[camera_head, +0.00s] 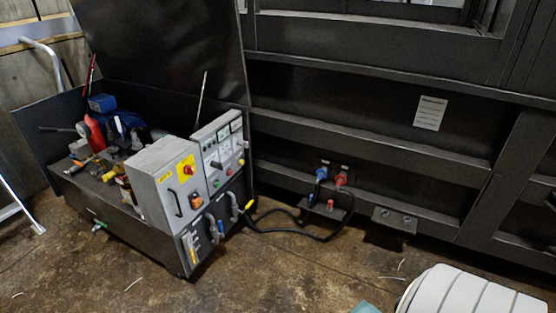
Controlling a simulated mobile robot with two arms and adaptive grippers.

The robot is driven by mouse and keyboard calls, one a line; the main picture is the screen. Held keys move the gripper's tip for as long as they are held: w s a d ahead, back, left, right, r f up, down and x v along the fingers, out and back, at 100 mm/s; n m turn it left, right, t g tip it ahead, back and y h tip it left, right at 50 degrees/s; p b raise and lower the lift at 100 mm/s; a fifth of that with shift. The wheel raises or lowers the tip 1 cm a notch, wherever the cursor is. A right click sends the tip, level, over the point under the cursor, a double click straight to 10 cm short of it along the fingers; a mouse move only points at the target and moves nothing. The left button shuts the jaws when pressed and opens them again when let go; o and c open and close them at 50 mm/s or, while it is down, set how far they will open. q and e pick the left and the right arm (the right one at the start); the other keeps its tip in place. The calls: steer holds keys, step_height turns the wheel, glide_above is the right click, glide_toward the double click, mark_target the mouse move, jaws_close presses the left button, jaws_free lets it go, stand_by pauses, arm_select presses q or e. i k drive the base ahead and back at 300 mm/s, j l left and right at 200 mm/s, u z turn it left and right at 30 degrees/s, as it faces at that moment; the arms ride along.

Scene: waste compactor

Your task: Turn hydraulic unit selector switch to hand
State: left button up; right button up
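The hydraulic unit (140,245) stands open-lidded on the floor at the left of the head view. A grey control box (155,190) on it carries a red rotary switch (187,170) on a yellow plate. Beside it, a lighter grey panel (212,149) carries small buttons, labels and a black knob-like control (215,165). The controls are too small for me to read their labels, so I cannot tell which one is the hand selector or where it points.
The dark compactor wall (340,115) runs along the back and right. Blue (321,173) and red (341,178) connectors sit low on it, with black hoses looping to the unit. The raised lid (165,45) stands behind the unit. Concrete floor (270,275) in front is largely clear.

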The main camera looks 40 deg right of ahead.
mark_target(214, 164)
steer(key=z, duration=0.95)
steer(key=i+u, duration=0.2)
steer(key=i, duration=0.7)
